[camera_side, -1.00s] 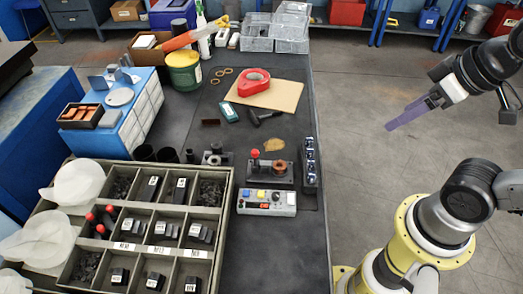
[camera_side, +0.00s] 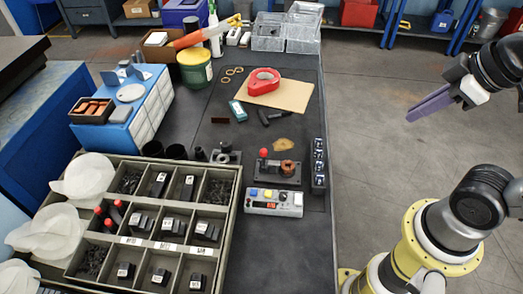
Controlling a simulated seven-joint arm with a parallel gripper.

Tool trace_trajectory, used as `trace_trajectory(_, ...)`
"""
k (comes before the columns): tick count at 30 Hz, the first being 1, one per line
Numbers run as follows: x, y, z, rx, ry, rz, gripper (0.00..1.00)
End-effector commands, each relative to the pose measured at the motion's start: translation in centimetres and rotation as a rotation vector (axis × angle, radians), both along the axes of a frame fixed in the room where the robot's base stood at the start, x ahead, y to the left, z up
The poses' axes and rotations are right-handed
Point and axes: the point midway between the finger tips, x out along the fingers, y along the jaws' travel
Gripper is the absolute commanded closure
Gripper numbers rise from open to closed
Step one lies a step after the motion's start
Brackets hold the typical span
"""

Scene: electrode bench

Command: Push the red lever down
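The red lever (camera_side: 263,153) is a red ball knob on a short dark post. It stands upright at the left of a small black fixture (camera_side: 266,178) on the dark bench, beside a copper-coloured coil (camera_side: 287,168). My gripper (camera_side: 409,119) has long purple fingers and hangs in the air at the upper right, over the floor beyond the bench's right edge. It is well apart from the lever and touches nothing. The fingers overlap in this view, so their gap is hidden. No object shows in them.
A grey control box (camera_side: 273,202) with coloured buttons and red digits sits just in front of the fixture. A dark rack (camera_side: 318,165) stands to its right. A compartment tray (camera_side: 231,212) fills the left front. The space between gripper and bench looks clear.

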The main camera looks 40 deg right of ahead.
Motion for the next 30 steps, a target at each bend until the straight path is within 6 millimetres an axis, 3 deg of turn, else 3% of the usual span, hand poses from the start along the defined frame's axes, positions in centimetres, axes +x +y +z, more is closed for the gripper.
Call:
trace_trajectory(9,5.6,1.3,4.1,-0.251,0.035,0.548,1.0)
trace_trajectory(16,11.7,3.8,4.8,-0.39,0.093,0.976,1.0)
trace_trajectory(23,17.6,7.2,3.0,-0.463,0.148,1.337,1.0)
trace_trajectory(30,22.5,11.8,-1.4,-0.476,0.212,1.633,1.0)
